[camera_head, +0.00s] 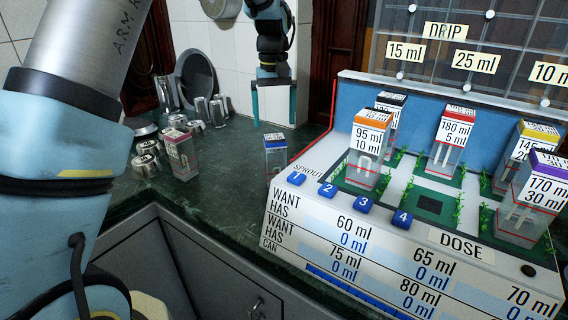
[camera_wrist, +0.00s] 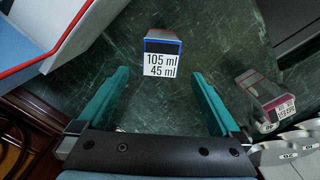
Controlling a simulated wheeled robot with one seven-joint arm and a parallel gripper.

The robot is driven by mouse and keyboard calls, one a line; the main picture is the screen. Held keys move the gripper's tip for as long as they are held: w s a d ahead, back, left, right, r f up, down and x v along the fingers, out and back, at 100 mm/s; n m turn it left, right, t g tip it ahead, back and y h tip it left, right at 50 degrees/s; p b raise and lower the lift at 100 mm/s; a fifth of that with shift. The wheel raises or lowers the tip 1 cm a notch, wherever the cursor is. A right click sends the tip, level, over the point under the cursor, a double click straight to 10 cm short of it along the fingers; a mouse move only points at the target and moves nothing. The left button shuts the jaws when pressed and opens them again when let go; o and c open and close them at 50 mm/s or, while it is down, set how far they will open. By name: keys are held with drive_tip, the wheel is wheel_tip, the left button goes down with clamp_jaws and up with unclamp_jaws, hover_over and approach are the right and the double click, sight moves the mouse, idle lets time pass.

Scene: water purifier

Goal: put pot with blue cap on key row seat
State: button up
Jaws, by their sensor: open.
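The pot with a blue cap (camera_head: 275,154) is a small clear pot on the dark green counter, just left of the white board. In the wrist view the blue-capped pot (camera_wrist: 163,47), labelled 105 ml and 45 ml, is ahead of and between the fingertips. My gripper (camera_head: 274,120) is open and empty, fingers down, above the pot; it also shows in the wrist view (camera_wrist: 158,74). A row of blue keys (camera_head: 344,197), numbered 1 to 4, runs along the board's near-left edge. I cannot tell which spot is the key row seat.
The board holds pots with an orange cap (camera_head: 370,122), red cap (camera_head: 455,127), purple cap (camera_head: 545,185), and also black and yellow caps. A pink-capped pot (camera_head: 181,153) and several metal cups (camera_head: 147,160) stand left on the counter. Bare counter lies between them and the blue-capped pot.

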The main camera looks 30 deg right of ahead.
sight(275, 137)
wheel_tip(275, 137, down, 4)
drive_tip(key=shift+f+p, duration=0.2)
drive_tip(key=shift+p, duration=0.2)
drive_tip(key=shift+s+a+f+p, duration=0.15)
drive_tip(key=shift+f+p, duration=0.45)
drive_tip(key=shift+f, duration=0.8)
drive_tip(key=shift+s+f+p, duration=0.1)
drive_tip(key=shift+f+p, duration=0.45)
drive_tip(key=shift+f, duration=0.8)
drive_tip(key=shift+c, duration=0.2)
drive_tip(key=shift+r, duration=0.1)
clamp_jaws()
